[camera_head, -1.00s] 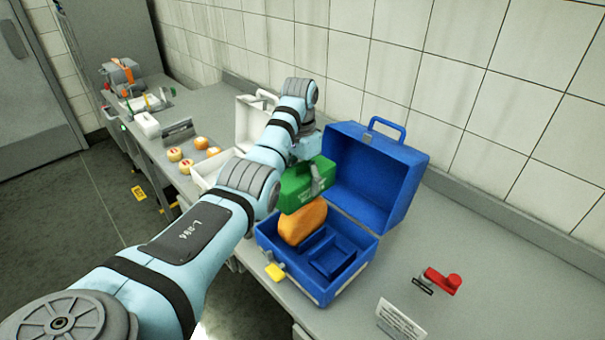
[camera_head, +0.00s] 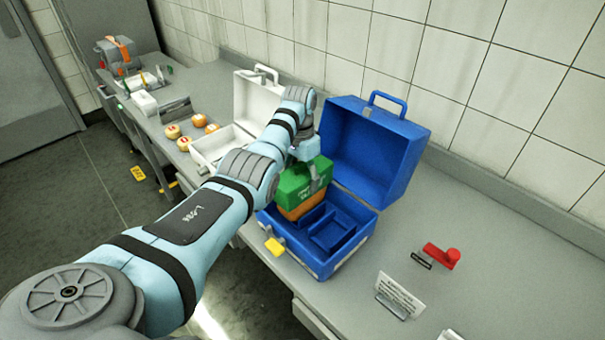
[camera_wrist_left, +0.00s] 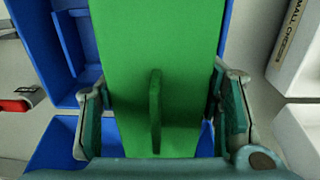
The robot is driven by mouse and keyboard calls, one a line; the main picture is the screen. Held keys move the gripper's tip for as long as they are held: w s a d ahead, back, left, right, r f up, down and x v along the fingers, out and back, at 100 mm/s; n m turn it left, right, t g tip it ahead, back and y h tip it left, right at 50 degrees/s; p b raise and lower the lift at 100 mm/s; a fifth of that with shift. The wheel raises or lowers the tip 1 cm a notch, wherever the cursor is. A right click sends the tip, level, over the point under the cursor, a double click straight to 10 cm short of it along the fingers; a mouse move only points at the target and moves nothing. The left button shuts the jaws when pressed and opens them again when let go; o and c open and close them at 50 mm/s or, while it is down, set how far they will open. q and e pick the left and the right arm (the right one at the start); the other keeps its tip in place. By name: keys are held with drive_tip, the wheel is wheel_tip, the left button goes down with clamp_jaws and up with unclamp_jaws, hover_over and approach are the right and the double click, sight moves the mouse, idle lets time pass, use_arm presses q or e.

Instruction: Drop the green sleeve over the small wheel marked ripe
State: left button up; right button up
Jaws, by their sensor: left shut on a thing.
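The green sleeve (camera_head: 300,187) is over the upper part of an orange cheese wheel (camera_head: 303,211) that stands in the blue case (camera_head: 352,262). Only the lower part of this wheel shows, and I see no ripe mark on it. My left gripper (camera_head: 316,178) is shut on the sleeve from above. In the left wrist view the sleeve (camera_wrist_left: 185,40) fills the space between the fingers of the left gripper (camera_wrist_left: 160,95); the wheel is hidden there. My right gripper is not in view.
The blue lid (camera_head: 370,155) stands open behind the sleeve. A white case (camera_head: 255,105) is open to the left, with several small wheels (camera_head: 172,131) beyond it. A red-handled tool (camera_head: 442,256) and a sign (camera_head: 398,295) are on the bench to the right.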

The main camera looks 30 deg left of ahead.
use_arm(q)
drive_tip(key=shift+f, duration=0.4)
idle(0.5)
drive_tip(key=o, duration=1.4)
drive_tip(key=r, duration=1.2)
drive_tip(key=shift+a, duration=0.3)
